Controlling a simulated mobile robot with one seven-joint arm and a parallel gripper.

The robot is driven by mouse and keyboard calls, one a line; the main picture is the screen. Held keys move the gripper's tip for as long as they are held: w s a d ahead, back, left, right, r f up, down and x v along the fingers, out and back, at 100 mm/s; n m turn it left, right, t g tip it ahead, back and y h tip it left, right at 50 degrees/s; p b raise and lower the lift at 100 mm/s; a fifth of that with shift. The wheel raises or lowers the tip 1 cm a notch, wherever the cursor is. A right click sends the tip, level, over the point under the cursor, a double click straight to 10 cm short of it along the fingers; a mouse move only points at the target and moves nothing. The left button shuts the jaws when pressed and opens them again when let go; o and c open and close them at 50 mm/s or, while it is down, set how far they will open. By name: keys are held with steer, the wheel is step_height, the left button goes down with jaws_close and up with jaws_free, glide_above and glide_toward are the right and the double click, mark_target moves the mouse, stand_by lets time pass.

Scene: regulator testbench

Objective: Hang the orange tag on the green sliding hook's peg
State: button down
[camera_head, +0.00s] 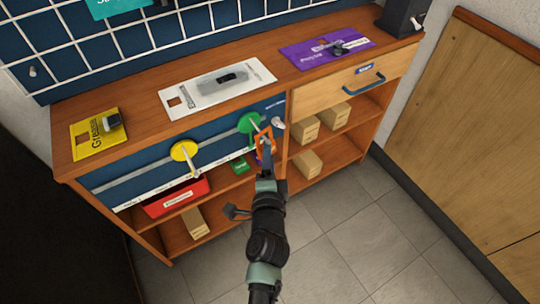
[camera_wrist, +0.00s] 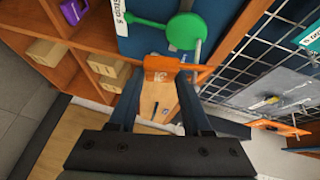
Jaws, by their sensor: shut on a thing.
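The green sliding hook (camera_head: 250,124) is a round disc with a peg, on the pale rail of the blue cabinet front. Its disc also shows in the wrist view (camera_wrist: 185,31), with the grey peg (camera_wrist: 197,51) at its lower right. My gripper (camera_head: 266,150) is shut on the orange tag (camera_head: 264,134), an open frame held just in front of the green hook. In the wrist view the tag (camera_wrist: 160,75) sits between the fingertips (camera_wrist: 158,88), its upper edge close to the peg. I cannot tell whether the peg passes through the tag's opening.
A yellow hook (camera_head: 184,151) with its own peg is left on the rail. A pale knob (camera_head: 279,124) is right of the green disc. Yellow (camera_head: 85,143), white (camera_head: 185,99) and purple (camera_head: 310,54) plates lie on top. Open shelves hold boxes (camera_head: 333,116) and a red bin (camera_head: 176,199).

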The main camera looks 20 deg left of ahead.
stand_by(0.4)
steer(key=shift+c, duration=1.3)
jaws_free()
steer(key=shift+r, duration=0.15)
steer(key=shift+w, duration=0.1)
steer(key=v, duration=1.3)
steer(key=shift+d, duration=0.1)
